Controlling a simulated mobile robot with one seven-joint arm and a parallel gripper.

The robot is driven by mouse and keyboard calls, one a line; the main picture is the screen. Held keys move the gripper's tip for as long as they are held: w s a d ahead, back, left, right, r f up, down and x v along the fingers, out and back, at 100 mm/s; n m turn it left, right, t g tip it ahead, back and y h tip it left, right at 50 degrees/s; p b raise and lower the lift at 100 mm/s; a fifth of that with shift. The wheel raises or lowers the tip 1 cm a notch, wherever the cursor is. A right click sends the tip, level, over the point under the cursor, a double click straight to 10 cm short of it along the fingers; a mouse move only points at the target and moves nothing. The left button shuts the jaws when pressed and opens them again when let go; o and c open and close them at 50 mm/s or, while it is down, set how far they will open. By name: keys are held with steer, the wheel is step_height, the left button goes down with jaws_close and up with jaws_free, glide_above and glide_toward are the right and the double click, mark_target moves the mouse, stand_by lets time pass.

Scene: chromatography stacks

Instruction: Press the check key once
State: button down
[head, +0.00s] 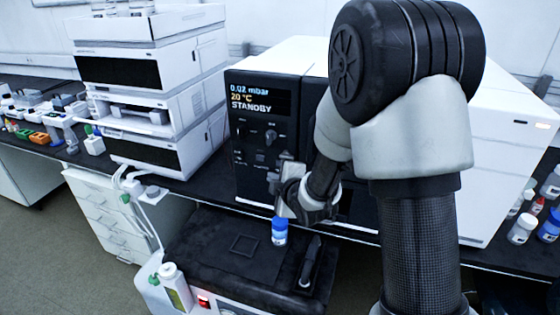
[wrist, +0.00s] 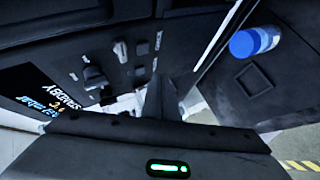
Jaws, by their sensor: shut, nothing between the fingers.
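The white instrument with a black front panel (head: 262,120) stands on the bench. Its display (head: 258,97) reads 0.02 mbar, 20 °C and STANDBY. Knobs and small keys sit below the display; a knob (head: 270,135) is clearest. I cannot tell which control is the check key; my gripper may hide part of the lower panel. My gripper (head: 286,190) is shut and empty, close to the panel's lower right. In the wrist view its fingers (wrist: 160,90) point at the panel (wrist: 70,55), which appears rotated. Whether they touch it I cannot tell.
A blue-capped bottle (head: 279,232) stands below my gripper on a black-topped unit (head: 215,240); it also shows in the wrist view (wrist: 254,42). A dark handle-like object (head: 309,262) lies beside it. A white instrument stack (head: 150,100) stands left, several bottles (head: 522,228) right.

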steer(key=shift+w+d+b, duration=0.15)
steer(key=shift+w+d, duration=0.2)
steer(key=shift+w, duration=0.5)
steer(key=shift+w+d+b, duration=0.15)
steer(key=shift+w+d, duration=0.2)
steer(key=shift+w, duration=0.45)
steer(key=shift+w, duration=0.15)
stand_by(0.7)
steer(key=shift+w+d+b, duration=0.2)
steer(key=shift+w+b, duration=0.05)
steer(key=shift+b, duration=0.15)
steer(key=shift+w+d, duration=0.1)
steer(key=shift+w, duration=0.25)
stand_by(0.7)
steer(key=shift+b, duration=0.3)
steer(key=shift+s+a+b, duration=0.3)
steer(key=shift+s+b, duration=0.15)
steer(key=shift+s, duration=0.3)
